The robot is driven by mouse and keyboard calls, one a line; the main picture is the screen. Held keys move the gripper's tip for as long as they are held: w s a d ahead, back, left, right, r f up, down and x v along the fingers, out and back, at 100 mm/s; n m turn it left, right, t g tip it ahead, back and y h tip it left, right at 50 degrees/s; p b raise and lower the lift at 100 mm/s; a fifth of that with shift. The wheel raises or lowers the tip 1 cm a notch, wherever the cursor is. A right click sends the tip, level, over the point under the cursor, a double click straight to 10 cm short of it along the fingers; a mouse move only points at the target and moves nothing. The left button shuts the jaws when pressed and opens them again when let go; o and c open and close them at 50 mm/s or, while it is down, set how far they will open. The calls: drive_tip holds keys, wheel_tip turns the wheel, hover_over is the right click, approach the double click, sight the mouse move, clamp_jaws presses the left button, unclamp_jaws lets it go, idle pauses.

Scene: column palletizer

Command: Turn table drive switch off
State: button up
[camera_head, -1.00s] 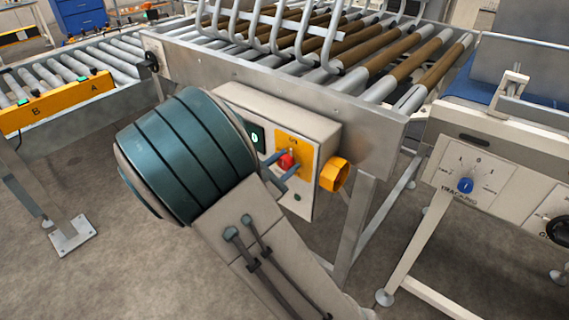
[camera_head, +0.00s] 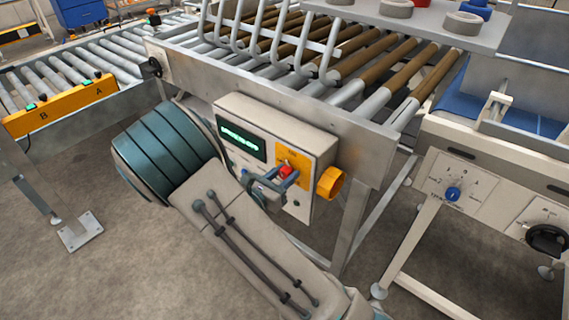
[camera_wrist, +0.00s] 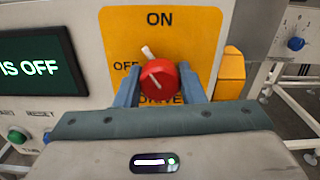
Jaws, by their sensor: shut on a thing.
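The table drive switch is a red knob (camera_wrist: 158,80) with a white pointer on a yellow plate (camera_wrist: 115,35) marked ON at the top, OFF at the left and DRIVE below. The pointer tilts up and left, towards the OFF side. In the head view the red knob (camera_head: 286,171) sits on the front of the control box (camera_head: 310,142). My gripper (camera_wrist: 161,88) is shut on the knob, one finger at each side; it also shows in the head view (camera_head: 281,178). The fingers cover part of the DRIVE label.
A dark display (camera_wrist: 38,67) left of the plate shows green text ending in "IS OFF". A green button (camera_wrist: 17,136) is below it. The roller table's metal frame (camera_head: 365,150) is close behind.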

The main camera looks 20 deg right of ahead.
drive_tip(key=n+p, duration=0.6)
drive_tip(key=p, duration=0.1)
drive_tip(key=shift+r+n, duration=0.25)
drive_tip(key=shift+n, duration=0.05)
drive_tip(key=n+p, duration=0.4)
drive_tip(key=n, duration=0.1)
drive_tip(key=shift+f, duration=0.2)
drive_tip(key=o, duration=1)
drive_tip(key=b+v, duration=0.2)
drive_tip(key=v, duration=1.1)
drive_tip(key=shift+s+a, duration=0.25)
drive_tip(key=shift+a, duration=0.1)
